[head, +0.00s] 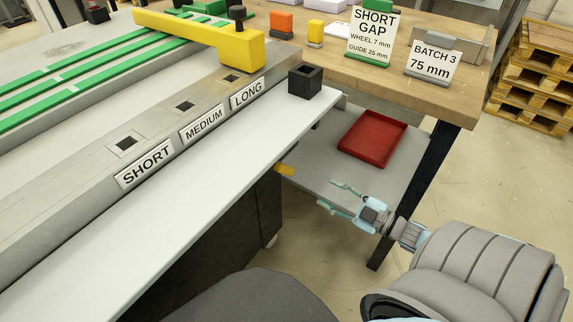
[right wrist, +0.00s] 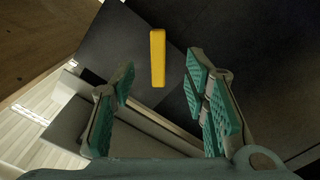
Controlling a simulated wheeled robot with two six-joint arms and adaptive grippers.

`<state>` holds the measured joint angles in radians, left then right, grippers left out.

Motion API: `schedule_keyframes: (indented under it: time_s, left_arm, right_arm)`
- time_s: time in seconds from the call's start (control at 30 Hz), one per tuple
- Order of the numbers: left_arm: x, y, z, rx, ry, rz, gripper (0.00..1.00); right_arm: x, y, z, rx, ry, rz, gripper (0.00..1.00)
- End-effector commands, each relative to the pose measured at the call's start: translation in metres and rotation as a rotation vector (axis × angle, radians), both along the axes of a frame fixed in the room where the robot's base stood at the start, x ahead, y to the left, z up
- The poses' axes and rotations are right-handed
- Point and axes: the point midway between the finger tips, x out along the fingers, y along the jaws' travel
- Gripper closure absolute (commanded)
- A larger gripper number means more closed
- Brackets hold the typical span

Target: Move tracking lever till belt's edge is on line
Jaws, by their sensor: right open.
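A yellow lever (head: 284,169) sticks out from the dark side of the machine, below its long white front ledge. The lever also shows in the right wrist view (right wrist: 157,57), upright in the picture against a dark panel. My right gripper (head: 336,199) is open and empty, under the ledge to the right of the lever and apart from it. In the right wrist view, the lever shows beyond the gap between the teal finger pads (right wrist: 160,88). Green belt-like strips (head: 95,68) run along the machine top; I cannot tell which belt edge or line is meant. My left gripper is out of view.
A red tray (head: 373,138) lies on a grey lower shelf (head: 310,165) near my right gripper. A black table leg (head: 425,175) stands to its right, and the white ledge (head: 190,185) overhangs the lever side. Signs (head: 373,35) stand on the wooden table.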

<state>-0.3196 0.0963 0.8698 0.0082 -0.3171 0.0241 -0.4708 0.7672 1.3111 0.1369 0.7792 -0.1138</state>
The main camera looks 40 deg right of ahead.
Motion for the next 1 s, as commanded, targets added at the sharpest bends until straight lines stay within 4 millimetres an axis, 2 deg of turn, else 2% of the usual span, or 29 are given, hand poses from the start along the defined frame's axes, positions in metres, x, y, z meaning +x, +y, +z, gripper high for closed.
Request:
schedule_keyframes:
  time_s: [0.17,0.3,0.4,0.6,0.73,1.0]
  left_arm:
    - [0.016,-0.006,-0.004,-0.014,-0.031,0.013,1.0]
    - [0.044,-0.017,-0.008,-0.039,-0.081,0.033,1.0]
    - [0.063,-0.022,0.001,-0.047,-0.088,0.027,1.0]
    - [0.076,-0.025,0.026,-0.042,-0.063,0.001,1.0]
    - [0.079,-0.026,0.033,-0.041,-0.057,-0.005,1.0]
    - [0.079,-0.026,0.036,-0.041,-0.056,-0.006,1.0]
  right_arm:
    - [0.026,0.012,0.008,-0.003,-0.029,0.027,0.58]
    - [0.064,0.023,0.006,-0.001,-0.031,0.023,0.58]
    - [0.092,0.031,0.005,-0.003,-0.029,0.021,0.58]
    - [0.124,0.04,0.008,-0.001,-0.026,0.019,0.58]
    - [0.136,0.043,0.009,-0.001,-0.023,0.018,0.58]
    - [0.139,0.044,0.01,-0.001,-0.021,0.017,0.58]
